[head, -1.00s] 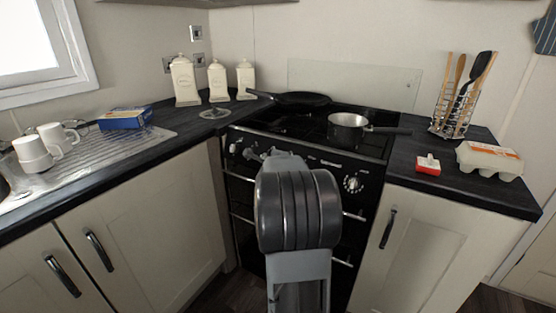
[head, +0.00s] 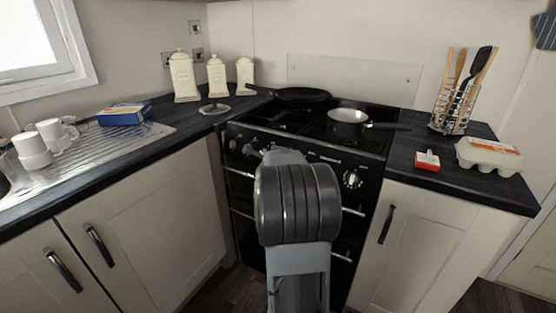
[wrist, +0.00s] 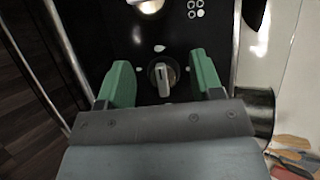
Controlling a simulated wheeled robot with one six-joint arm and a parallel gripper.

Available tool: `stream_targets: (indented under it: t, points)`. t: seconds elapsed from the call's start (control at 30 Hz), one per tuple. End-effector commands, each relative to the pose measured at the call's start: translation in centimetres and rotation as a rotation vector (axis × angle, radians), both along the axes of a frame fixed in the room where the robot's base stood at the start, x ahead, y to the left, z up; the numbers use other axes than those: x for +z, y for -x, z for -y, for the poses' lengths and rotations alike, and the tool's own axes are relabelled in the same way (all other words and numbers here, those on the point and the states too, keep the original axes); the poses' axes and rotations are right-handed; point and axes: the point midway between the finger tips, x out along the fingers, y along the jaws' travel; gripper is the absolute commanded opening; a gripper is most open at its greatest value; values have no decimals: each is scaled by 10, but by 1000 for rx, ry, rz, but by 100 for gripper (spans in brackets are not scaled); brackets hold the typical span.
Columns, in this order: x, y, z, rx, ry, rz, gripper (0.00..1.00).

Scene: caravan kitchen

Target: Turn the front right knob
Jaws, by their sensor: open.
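My gripper (wrist: 160,64) is open in the wrist view, with its two green fingers apart. A dark knob with a silver grip (wrist: 162,78) shows between the fingers on the black stove panel. A gap shows on each side, and I see no contact. A second, silver knob (wrist: 148,5) is cut off at the top of that view. In the head view, the stove front (head: 318,158) carries a row of knobs, with a silver one (head: 352,180) at the right end. My wrist hides part of the panel and my fingertips there, so I cannot tell which knob the fingers straddle.
A saucepan (head: 347,120) and a frying pan (head: 302,95) stand on the hob. An egg carton (head: 488,156), a small red box (head: 427,161) and a utensil rack (head: 455,105) are on the right worktop. Oven door rails (head: 340,256) run below the panel.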

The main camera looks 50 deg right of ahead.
Motion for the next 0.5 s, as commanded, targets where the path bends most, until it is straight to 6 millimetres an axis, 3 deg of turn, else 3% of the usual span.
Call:
stream_targets:
  t: [0.23,0.5]
  points:
    - [9,10,-11,0,1,2,60]
    - [32,43,-49,0,1,4,60]
